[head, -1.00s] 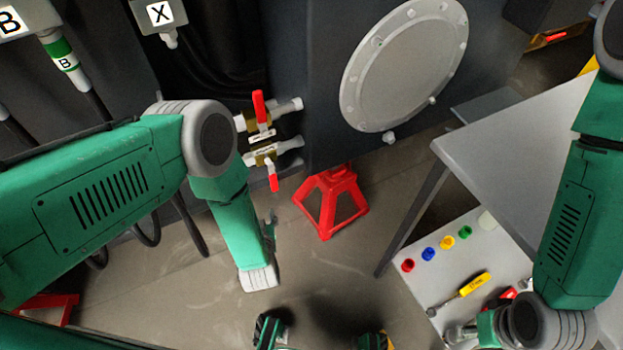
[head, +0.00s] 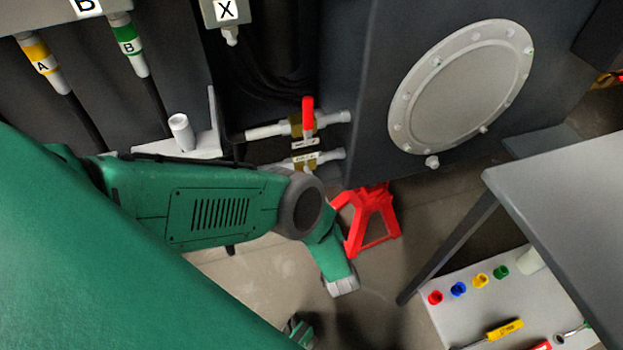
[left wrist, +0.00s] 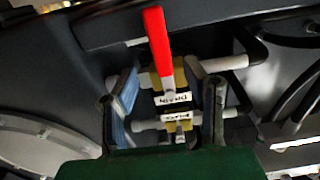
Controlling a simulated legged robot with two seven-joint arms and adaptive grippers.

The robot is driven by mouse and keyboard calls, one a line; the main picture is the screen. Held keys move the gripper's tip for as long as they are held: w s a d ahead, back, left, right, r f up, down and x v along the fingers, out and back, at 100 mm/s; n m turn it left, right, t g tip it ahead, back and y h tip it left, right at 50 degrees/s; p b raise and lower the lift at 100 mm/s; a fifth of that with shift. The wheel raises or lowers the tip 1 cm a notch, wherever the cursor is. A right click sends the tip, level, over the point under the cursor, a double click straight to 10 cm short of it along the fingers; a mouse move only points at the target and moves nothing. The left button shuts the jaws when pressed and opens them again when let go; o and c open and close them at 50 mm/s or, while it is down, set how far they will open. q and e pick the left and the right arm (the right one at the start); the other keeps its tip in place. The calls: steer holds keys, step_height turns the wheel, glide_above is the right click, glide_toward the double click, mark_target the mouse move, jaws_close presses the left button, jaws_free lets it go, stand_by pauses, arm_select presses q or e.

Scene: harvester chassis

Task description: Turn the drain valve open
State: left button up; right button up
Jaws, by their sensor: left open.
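The drain valve is the lower of two brass-bodied valves in the head view (head: 305,164), beside the dark chassis wall. My left arm hides its red lever there. In the left wrist view the picture is turned over, and the valve's red lever (left wrist: 157,42) stands upward above an upside-down DRAIN label (left wrist: 174,97). My left gripper (left wrist: 162,70) is open, with one finger on each side of the valve. I cannot tell whether a finger touches the lever. The gripper itself is hidden in the head view. My right gripper is not in view.
The other valve (head: 296,125) has a red lever pointing up, close by. A round bolted cover (head: 461,87) is on the chassis. A red stand (head: 369,220) is on the floor. A grey table (head: 570,200) and a low board (head: 455,320) with coloured caps and tools are at right.

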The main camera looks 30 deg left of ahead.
arm_select(q)
steer(key=x, duration=0.6)
steer(key=shift+b, duration=0.3)
jaws_close()
